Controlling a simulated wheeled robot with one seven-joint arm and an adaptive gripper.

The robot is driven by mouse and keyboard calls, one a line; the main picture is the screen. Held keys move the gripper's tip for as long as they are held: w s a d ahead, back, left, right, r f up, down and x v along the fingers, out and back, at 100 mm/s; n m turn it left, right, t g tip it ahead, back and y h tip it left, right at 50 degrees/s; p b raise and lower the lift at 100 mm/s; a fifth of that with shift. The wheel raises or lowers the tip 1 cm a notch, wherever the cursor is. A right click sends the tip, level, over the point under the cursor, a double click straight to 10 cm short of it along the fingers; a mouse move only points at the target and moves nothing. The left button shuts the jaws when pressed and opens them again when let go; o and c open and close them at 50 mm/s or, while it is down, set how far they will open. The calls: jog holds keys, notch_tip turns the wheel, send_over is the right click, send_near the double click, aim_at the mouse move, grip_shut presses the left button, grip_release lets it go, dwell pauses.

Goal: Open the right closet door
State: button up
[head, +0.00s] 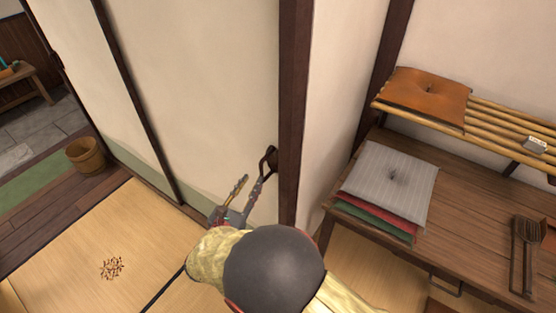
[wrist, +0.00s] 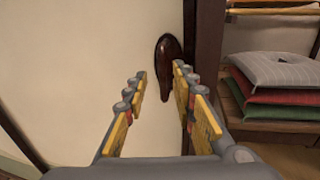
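The right closet door (head: 200,90) is a tall cream panel with a greenish lower band, standing against a dark post at its right side. It also fills the left of the wrist view (wrist: 80,60). Its handle is a dark brown oval (wrist: 167,62), near the post; in the head view the handle (head: 273,158) is partly covered by a finger. My gripper (head: 255,169) is in front of the door, pointing at the handle. Its yellow-and-grey fingers (wrist: 158,78) are apart with nothing between them. The handle appears just beyond the fingertips, nearer the right one; contact cannot be told.
The dark post (head: 293,100) stands close right of my gripper. A wooden table (head: 470,220) with stacked cushions (head: 388,185) and a slatted shelf (head: 490,115) stands to the right. A wooden bucket (head: 85,155) is far left. The tatami floor (head: 75,235) at left is mostly clear.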

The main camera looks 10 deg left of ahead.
aim_at(261, 168)
jog(key=w, duration=0.2)
jog(key=w+d+b, duration=0.1)
jog(key=w, duration=0.2)
jog(key=w+b, duration=0.1)
jog(key=w, duration=0.1)
jog(key=shift+w+d, duration=0.25)
jog(key=shift+d, duration=0.1)
jog(key=c, duration=0.3)
jog(key=c, duration=0.4)
jog(key=shift+r, duration=0.1)
grip_shut()
